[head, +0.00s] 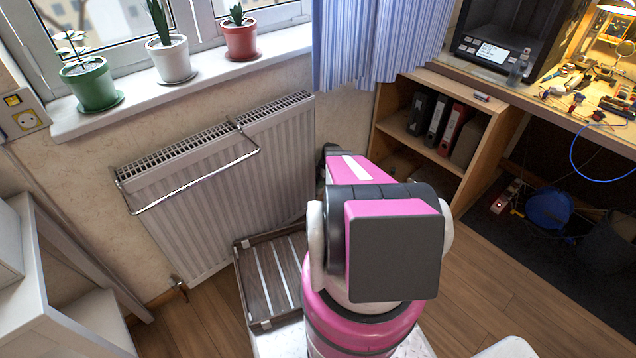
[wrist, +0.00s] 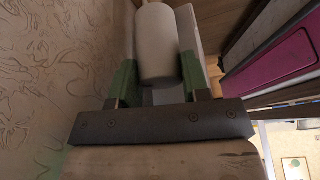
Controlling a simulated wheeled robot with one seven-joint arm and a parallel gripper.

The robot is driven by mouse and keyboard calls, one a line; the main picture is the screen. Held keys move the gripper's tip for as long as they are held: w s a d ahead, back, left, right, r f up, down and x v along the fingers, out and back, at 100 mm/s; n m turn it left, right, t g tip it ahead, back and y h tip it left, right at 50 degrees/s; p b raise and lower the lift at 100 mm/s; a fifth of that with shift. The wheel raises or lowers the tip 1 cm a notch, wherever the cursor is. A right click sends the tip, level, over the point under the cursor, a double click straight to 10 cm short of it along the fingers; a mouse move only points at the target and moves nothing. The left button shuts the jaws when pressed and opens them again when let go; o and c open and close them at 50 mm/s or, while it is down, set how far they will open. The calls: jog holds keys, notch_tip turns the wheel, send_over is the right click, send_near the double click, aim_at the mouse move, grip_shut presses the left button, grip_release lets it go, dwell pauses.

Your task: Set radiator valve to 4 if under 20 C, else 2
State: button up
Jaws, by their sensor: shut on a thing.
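The white ribbed radiator (head: 220,185) hangs under the window sill in the head view. In the wrist view, a white cylindrical knob (wrist: 157,45), which looks like the radiator valve head, sits between the green fingers of my gripper (wrist: 158,80). The fingers are shut on its sides. The patterned wall is close on the left of that view. In the head view my pink and grey arm hides the gripper and the knob near the radiator's right end. No numbers on the knob can be made out, and I cannot read a temperature in either view.
A chrome rail (head: 195,182) juts from the radiator's front. A slatted dark tray (head: 244,292) lies below it. A wooden shelf with binders (head: 436,118) and a blue curtain (head: 375,40) stand close to the right. Potted plants line the sill (head: 130,107). Open floor lies at the right.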

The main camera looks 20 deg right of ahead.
jog(key=m+t, duration=0.2)
jog(key=m, duration=0.3)
jog(key=shift+s, duration=0.15)
jog(key=shift+m, duration=0.3)
dwell(0.3)
jog(key=o, duration=0.9)
